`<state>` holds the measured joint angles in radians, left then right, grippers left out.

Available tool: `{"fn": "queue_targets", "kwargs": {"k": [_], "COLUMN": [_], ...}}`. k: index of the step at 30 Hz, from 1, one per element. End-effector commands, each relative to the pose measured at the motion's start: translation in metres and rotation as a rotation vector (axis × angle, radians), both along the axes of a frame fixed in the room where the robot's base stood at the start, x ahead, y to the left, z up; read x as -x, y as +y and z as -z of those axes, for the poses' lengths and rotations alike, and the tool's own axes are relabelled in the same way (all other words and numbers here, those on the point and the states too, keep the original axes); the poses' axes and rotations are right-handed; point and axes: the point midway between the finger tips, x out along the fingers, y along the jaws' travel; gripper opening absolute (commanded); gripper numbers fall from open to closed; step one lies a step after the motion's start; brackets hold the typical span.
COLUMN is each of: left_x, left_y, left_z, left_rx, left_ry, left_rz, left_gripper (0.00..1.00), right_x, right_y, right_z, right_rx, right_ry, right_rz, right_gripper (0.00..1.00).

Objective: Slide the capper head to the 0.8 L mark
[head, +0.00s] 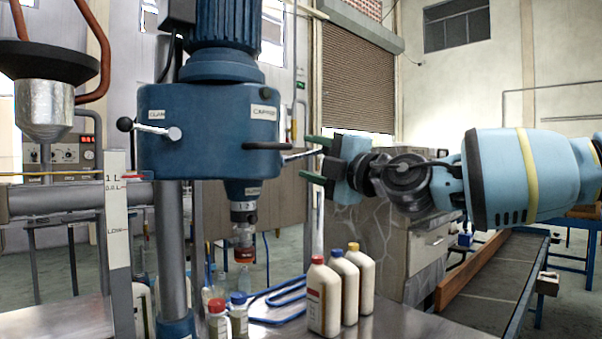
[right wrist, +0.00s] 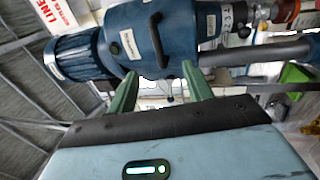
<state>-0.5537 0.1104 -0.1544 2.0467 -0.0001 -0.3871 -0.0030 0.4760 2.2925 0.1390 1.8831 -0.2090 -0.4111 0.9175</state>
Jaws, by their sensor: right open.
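The blue capper head (head: 215,130) sits on a grey upright column (head: 172,265), with its chuck and an orange-red cap (head: 244,254) below. The head's lower edge is near the upper two marks in the picture. My right gripper (head: 311,158) is open at the lever's end, fingers above and below; contact is unclear. The right wrist view shows its green fingers apart (right wrist: 160,88) before the head (right wrist: 150,35).
White bottles (head: 341,290) and smaller capped bottles (head: 228,318) stand on the metal bench (head: 420,327) below the head. A metal funnel (head: 44,108) hangs at the left. A conveyor (head: 487,285) runs at the right. A second lever (head: 158,130) is on the head's left.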

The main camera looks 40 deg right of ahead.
Motion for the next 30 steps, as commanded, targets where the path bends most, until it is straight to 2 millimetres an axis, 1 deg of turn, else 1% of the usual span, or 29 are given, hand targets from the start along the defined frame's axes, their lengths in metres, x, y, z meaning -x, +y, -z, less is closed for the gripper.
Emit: {"fn": "queue_targets", "kwargs": {"k": [4,8,13,23,27,30], "left_x": [0.006,0.012,0.015,0.006,0.007,0.006], "left_y": [-0.001,-0.001,-0.001,-0.001,-0.001,-0.001], "left_z": [0.000,0.002,0.004,0.001,0.008,0.010], "left_rx": [0.001,0.002,0.002,0.002,0.002,0.002], "left_ry": [0.011,0.024,0.029,0.012,0.015,0.015], "left_rz": [0.000,0.001,0.001,0.000,0.000,0.000], "left_gripper": [0.00,0.00,0.00,0.00,0.00,0.00], "right_x": [-0.001,-0.008,-0.027,-0.068,-0.085,-0.095], "right_y": [0.000,0.000,0.002,0.005,0.006,0.007], "right_z": [-0.002,-0.003,-0.005,-0.014,-0.015,-0.018], "right_rx": [0.001,0.003,0.002,0.002,0.000,0.000], "right_ry": [-0.002,0.000,0.002,0.001,0.002,0.002], "right_rz": [0.000,0.002,0.001,0.001,0.001,0.001], "right_gripper": [0.51,0.51,0.51,0.51,0.51,0.51]}}
